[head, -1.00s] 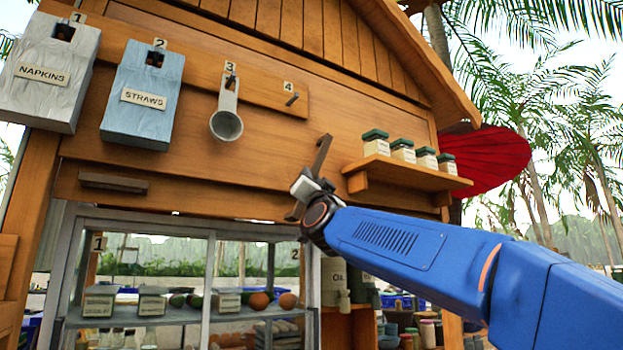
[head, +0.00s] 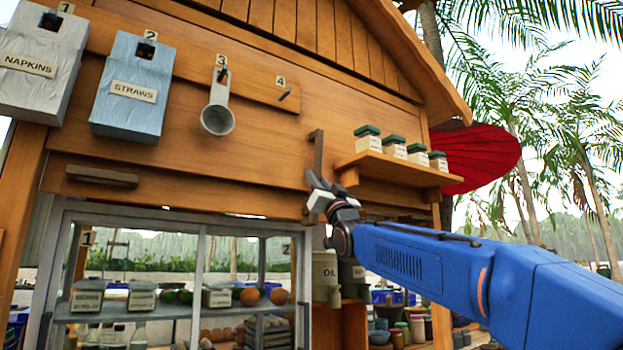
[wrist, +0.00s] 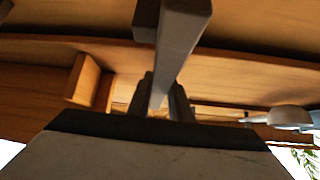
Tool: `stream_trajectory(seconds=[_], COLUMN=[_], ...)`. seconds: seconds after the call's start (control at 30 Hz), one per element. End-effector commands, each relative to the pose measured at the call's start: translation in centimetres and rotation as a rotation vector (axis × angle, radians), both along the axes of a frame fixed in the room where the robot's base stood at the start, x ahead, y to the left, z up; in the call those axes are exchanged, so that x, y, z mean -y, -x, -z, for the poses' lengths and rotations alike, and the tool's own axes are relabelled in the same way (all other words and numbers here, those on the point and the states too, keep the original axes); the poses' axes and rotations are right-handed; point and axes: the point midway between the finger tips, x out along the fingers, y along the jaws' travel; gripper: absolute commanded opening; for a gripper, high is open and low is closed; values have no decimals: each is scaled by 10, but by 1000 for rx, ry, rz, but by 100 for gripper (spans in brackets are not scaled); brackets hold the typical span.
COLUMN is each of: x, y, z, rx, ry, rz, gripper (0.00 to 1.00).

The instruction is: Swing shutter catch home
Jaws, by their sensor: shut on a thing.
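The right shutter catch (head: 317,152) is a dark bar on the wooden front, left of the jar shelf. It stands close to upright, its top leaning slightly right, across the seam of the shutter panel (head: 240,150). My gripper (head: 320,193) is shut on its lower part, and the fingers hide some of it. In the wrist view the bar (wrist: 180,40) runs down between the two fingers (wrist: 165,100). A second dark bar (head: 101,176) lies nearly level on the left of the shutter; its left end is slightly higher.
A shelf (head: 405,170) with several green-lidded jars juts out just right of the catch. A ladle (head: 218,108), a straws box (head: 133,90) and a napkins box (head: 32,65) hang at upper left. A glass-fronted case (head: 180,305) stands below.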

Motion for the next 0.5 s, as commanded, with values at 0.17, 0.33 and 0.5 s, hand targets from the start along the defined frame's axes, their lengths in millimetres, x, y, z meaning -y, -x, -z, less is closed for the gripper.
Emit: stream_trajectory(seconds=[0.17, 0.33, 0.5], x=[9, 12, 12], y=[-5, -7, -7], z=[-1, -1, 0], rx=[40, 55, 58], ry=[54, 82, 86], rz=[2, 0, -1], gripper=[0, 0, 0])
